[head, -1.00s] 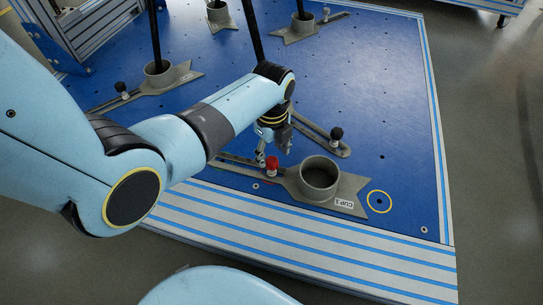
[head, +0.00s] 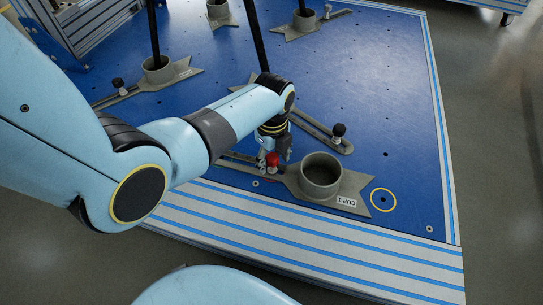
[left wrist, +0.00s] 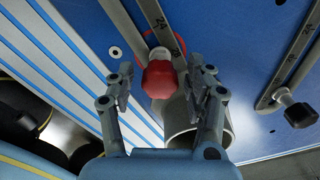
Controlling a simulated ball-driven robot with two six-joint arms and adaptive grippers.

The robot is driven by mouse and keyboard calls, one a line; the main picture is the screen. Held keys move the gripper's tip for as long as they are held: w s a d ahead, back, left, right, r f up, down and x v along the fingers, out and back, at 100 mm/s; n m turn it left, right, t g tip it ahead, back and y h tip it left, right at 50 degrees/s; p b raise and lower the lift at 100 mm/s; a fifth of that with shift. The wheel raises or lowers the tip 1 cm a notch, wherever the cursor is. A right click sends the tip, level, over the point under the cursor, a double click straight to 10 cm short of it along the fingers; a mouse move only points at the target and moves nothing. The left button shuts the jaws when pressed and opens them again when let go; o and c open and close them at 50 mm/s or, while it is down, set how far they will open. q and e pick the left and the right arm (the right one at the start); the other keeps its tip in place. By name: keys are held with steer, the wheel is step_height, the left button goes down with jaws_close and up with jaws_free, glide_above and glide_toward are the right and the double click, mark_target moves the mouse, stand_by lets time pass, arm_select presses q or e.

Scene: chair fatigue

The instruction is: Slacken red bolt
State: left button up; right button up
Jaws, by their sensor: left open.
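The red bolt (head: 272,159) stands on the slotted grey arm of the CUP 1 fixture (head: 350,184) near the front edge of the blue platform. In the left wrist view the red knob (left wrist: 159,76) sits between the finger pads, with a gap on both sides. My left gripper (head: 274,156) is open and is down at the bolt, with its fingers around the knob. It also shows in the left wrist view (left wrist: 160,84). The gripper hides part of the bolt in the head view. My right gripper is not in view.
A black-knobbed bolt (head: 338,131) stands on another slotted arm behind the cup (head: 321,174). More cup fixtures with dark legs stand at the back, one with a black knob (head: 118,84) at the left.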

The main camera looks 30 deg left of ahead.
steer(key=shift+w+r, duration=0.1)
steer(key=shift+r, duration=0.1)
arm_select(q)
steer(key=shift+w+r+m+p, duration=0.15)
steer(key=shift+m+p, duration=0.35)
steer(key=shift+m, duration=1.3)
steer(key=shift+f, duration=0.2)
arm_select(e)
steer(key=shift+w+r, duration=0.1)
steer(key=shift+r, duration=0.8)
arm_select(q)
steer(key=shift+m+p, duration=0.3)
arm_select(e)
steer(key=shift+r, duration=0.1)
arm_select(q)
steer(key=shift+r+m+p, duration=0.15)
steer(key=shift+m+p, duration=0.25)
steer(key=shift+m, duration=1.4)
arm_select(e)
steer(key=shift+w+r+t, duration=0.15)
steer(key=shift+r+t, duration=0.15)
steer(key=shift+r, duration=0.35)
